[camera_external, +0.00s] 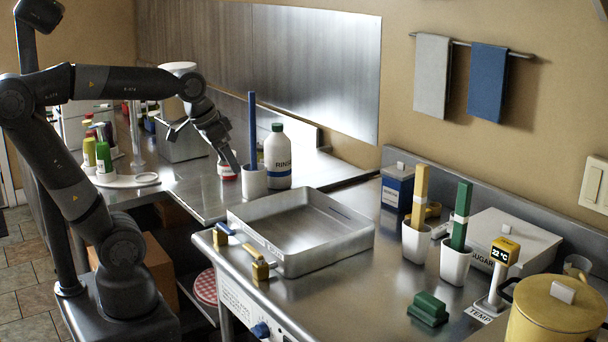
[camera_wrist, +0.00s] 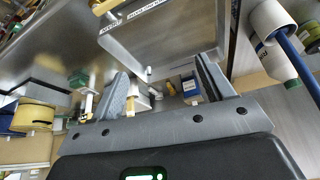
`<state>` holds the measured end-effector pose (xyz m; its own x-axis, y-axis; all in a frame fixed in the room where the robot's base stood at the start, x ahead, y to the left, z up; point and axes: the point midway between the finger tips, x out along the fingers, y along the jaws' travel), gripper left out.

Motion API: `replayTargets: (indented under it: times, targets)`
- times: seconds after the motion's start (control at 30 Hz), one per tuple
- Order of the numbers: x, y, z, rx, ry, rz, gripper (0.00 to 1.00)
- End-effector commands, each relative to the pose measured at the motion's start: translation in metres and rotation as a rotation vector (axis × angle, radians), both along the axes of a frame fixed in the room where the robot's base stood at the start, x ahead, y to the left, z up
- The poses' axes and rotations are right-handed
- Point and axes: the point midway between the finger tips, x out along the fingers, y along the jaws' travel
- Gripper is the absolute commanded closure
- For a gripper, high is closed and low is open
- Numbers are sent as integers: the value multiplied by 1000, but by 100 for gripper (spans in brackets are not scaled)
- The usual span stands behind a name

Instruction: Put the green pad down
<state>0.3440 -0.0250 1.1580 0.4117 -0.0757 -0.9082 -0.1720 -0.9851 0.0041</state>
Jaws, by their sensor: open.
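The green pad (camera_external: 428,310) is a dark green block with a raised grip. It rests on the steel counter at the front right, left of the yellow thermometer. A small green shape that looks like it shows at the left of the wrist view (camera_wrist: 78,80). My gripper (camera_external: 236,168) is at the back left, far from the pad, close to the red-lidded jar and the white cup with the blue stick; I cannot tell whether it touches them. In the wrist view its two fingers (camera_wrist: 161,68) are spread with nothing held between them.
A shallow steel tray (camera_external: 345,246) stands between my gripper and the pad. White cups (camera_external: 416,243) hold yellow and green sticks behind the pad. A thermometer (camera_external: 494,282) and yellow pot (camera_external: 555,312) stand right. Bare counter (camera_external: 350,305) lies left of the pad.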

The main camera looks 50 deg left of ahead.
Motion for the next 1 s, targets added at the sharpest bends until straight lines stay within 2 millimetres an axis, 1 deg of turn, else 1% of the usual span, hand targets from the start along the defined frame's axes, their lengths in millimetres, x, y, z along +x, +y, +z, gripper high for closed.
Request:
replayTargets:
  times: [0.03,0.1,0.2,0.3,0.43,1.0]
  targets:
    - [-15,7,-7,0,-15,40,26]
    - [-29,14,-17,-1,-33,87,26]
    - [-44,21,-28,-1,-49,137,26]
    - [-52,24,-34,-1,-59,165,26]
    - [-55,25,-37,-1,-61,176,26]
    - [-54,25,-37,-1,-60,174,26]
